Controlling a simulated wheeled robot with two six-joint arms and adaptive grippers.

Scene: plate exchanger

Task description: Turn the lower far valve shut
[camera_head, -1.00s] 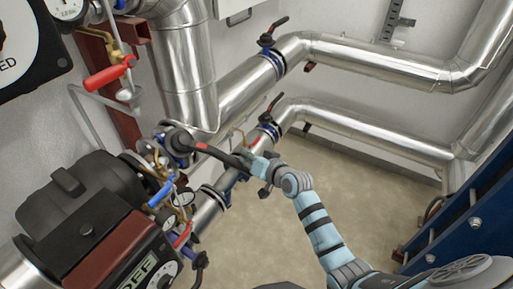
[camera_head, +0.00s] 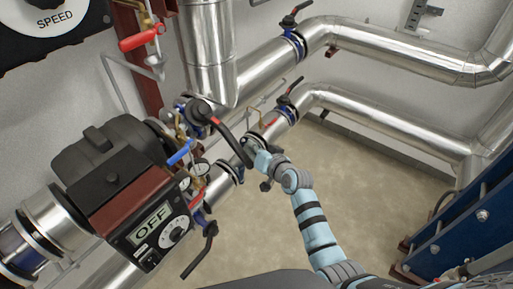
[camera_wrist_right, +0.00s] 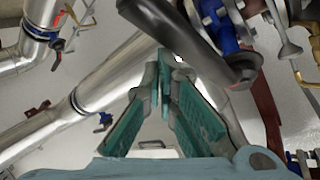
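On the lower pipe by the wall is a blue-bodied valve (camera_head: 284,107) with a short black and red lever (camera_head: 295,86); it best fits the lower far valve. Nearer, a long black lever (camera_head: 231,141) slants down from a round black hub. My right gripper (camera_head: 250,152) is at the free end of this long lever. My left gripper is not in view.
A pump box reading OFF (camera_head: 152,222) stands lower left, with another black lever (camera_head: 203,250) beside it. The upper pipe carries a similar valve (camera_head: 292,43). A blue frame (camera_head: 470,225) stands at right. The floor (camera_head: 375,190) between is clear.

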